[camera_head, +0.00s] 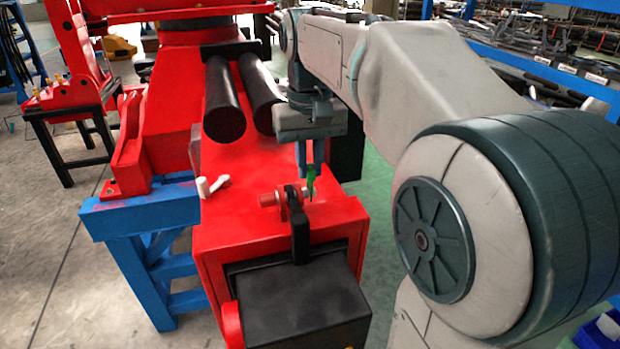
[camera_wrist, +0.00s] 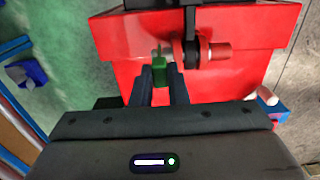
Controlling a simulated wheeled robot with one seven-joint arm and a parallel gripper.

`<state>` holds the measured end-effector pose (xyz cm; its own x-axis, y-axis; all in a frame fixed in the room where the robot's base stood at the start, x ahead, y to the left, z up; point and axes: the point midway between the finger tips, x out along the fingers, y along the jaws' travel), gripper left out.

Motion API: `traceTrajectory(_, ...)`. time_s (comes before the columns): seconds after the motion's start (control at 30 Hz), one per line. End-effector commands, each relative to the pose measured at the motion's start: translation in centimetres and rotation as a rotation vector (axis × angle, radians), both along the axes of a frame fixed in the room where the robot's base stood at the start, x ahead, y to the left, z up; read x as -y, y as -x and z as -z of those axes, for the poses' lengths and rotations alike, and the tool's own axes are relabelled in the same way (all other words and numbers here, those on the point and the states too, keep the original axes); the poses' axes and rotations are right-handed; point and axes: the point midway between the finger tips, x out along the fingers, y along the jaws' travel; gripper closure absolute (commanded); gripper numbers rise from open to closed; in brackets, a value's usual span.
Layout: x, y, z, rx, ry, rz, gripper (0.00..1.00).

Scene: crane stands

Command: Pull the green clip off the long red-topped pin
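The long red-topped pin (camera_head: 268,199) lies through a black lug on the red housing, its red head on the left in the head view. In the wrist view its red head (camera_wrist: 217,51) points right. The green clip (camera_head: 311,180) is at the pin's other end, right of the lug. My gripper (camera_head: 312,163) reaches down from above. In the wrist view the clip (camera_wrist: 160,70) sits between my fingertips (camera_wrist: 160,84), with a finger close on each side; they appear shut on it. Whether the clip still grips the pin's shaft is too small to tell.
A black arm (camera_head: 300,238) rises from the lug's front, above a black block (camera_head: 305,305). A white piece (camera_head: 213,186) lies on the left of the red housing (camera_head: 235,225). A blue stand (camera_head: 140,218) supports it.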

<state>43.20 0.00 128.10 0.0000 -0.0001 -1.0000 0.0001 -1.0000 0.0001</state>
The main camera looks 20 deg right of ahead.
Motion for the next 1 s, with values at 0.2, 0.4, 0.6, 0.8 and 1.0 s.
traceTrajectory(0.2,0.0,0.0,0.0,0.000,0.000,0.000,1.00)
traceTrajectory(0.4,0.0,0.0,-0.1,0.000,0.000,0.000,1.00)
traceTrajectory(0.6,0.0,0.0,-0.8,0.001,0.000,0.000,1.00)
traceTrajectory(0.8,0.0,0.0,-1.9,0.000,0.000,0.000,1.00)
traceTrajectory(1.0,0.0,0.0,-2.9,0.000,0.000,0.000,1.00)
